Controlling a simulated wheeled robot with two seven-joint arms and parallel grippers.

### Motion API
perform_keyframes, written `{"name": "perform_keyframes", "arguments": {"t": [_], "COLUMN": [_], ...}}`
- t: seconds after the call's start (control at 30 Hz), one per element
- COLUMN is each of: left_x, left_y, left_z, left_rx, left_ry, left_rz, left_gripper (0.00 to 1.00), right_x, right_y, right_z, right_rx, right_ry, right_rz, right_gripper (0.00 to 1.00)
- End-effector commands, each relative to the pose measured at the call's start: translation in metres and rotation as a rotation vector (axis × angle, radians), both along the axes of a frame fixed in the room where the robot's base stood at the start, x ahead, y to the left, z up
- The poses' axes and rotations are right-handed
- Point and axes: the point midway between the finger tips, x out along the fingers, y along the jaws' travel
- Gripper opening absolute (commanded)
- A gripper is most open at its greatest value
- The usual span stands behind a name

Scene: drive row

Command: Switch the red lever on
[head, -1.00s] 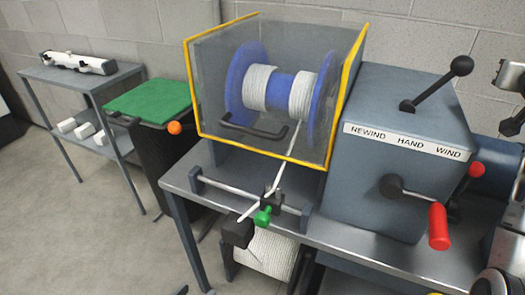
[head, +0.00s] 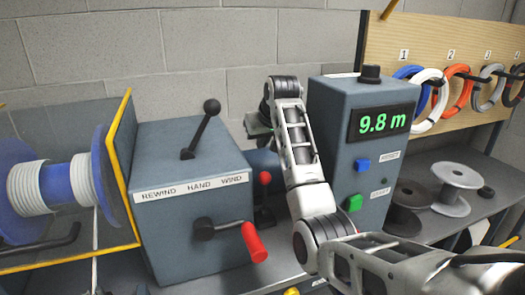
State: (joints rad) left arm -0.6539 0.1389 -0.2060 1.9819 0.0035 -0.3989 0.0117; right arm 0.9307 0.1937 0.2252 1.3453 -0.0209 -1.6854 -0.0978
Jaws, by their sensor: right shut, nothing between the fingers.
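The red lever (head: 265,179) has a red knob on a dark stem and stands about upright, just right of the grey gearbox. Its foot is partly hard to make out. My right arm reaches up from the lower right, and its right gripper (head: 259,134) hangs from the wrist above and behind the red knob. The gripper is shut and empty and looks apart from the lever. Its fingertips are small and partly hidden by my arm. My left gripper is not in view.
The gearbox (head: 190,240) carries a black-knobbed lever (head: 197,130) on top and a red-handled crank (head: 254,242) in front. A meter box (head: 345,130) reading 9.8 m stands close right of my arm. Spools (head: 453,190) and hanging coils (head: 430,100) lie farther right.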

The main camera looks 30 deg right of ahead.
Motion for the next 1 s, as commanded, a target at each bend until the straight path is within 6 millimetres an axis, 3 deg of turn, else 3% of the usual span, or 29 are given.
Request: {"name": "perform_keyframes", "arguments": {"t": [0.3, 0.57, 1.0], "left_x": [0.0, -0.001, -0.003], "left_y": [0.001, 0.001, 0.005], "left_z": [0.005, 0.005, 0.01], "left_rx": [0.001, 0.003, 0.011], "left_ry": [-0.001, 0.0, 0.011], "left_rz": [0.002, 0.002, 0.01], "left_gripper": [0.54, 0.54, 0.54], "right_x": [0.031, 0.048, 0.013], "right_y": [-0.007, -0.011, -0.003], "right_z": [-0.048, -0.073, -0.081], "right_rx": [0.002, 0.001, 0.0], "right_ry": [0.005, 0.002, 0.0], "right_rz": [0.001, 0.001, 0.0], "right_gripper": [0.0, 0.0, 0.0]}}
